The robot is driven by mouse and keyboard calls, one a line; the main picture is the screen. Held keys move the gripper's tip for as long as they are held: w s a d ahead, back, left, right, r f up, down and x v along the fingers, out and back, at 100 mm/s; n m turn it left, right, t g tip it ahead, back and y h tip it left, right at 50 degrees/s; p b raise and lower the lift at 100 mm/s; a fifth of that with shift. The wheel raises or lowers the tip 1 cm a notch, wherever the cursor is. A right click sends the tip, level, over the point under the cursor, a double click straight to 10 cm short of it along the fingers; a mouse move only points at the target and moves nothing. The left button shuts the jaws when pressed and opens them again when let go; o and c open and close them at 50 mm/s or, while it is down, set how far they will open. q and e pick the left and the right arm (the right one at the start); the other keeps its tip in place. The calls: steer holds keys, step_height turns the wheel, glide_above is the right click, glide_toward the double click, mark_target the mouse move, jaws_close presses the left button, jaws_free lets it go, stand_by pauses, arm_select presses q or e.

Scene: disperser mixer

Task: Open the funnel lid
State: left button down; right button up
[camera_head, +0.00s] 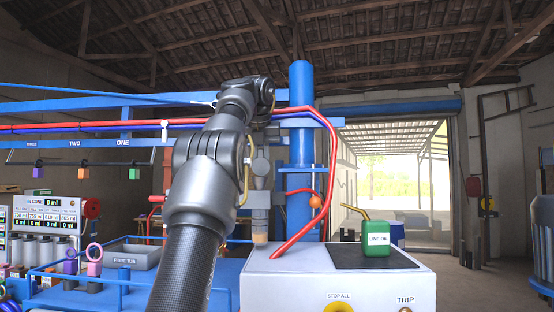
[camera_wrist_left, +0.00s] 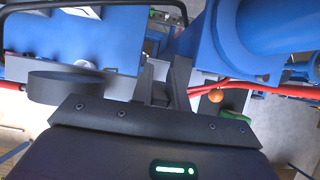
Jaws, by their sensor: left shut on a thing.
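In the left wrist view, the dark fingers of my left gripper (camera_wrist_left: 164,84) are close together, shut on a small part that they mostly hide. It looks like part of the funnel lid, but the lid's shape and how far it is open cannot be made out. A dark round disc (camera_wrist_left: 65,88) shows left of the fingers; I cannot tell what it belongs to. My right gripper is in neither view.
A thick blue column (camera_head: 303,150) stands close to my left arm; it also shows in the left wrist view (camera_wrist_left: 260,35). Red hoses and an orange ball (camera_head: 315,201) are near it. A grey tray (camera_head: 135,256) is at left.

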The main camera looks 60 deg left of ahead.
arm_select(q)
steer(key=shift+a+f, duration=0.1)
steer(key=shift+f, duration=0.15)
steer(key=c, duration=1.5)
jaws_free()
steer(key=shift+o, duration=0.7)
steer(key=shift+w+a, duration=0.15)
steer(key=shift+r, duration=0.1)
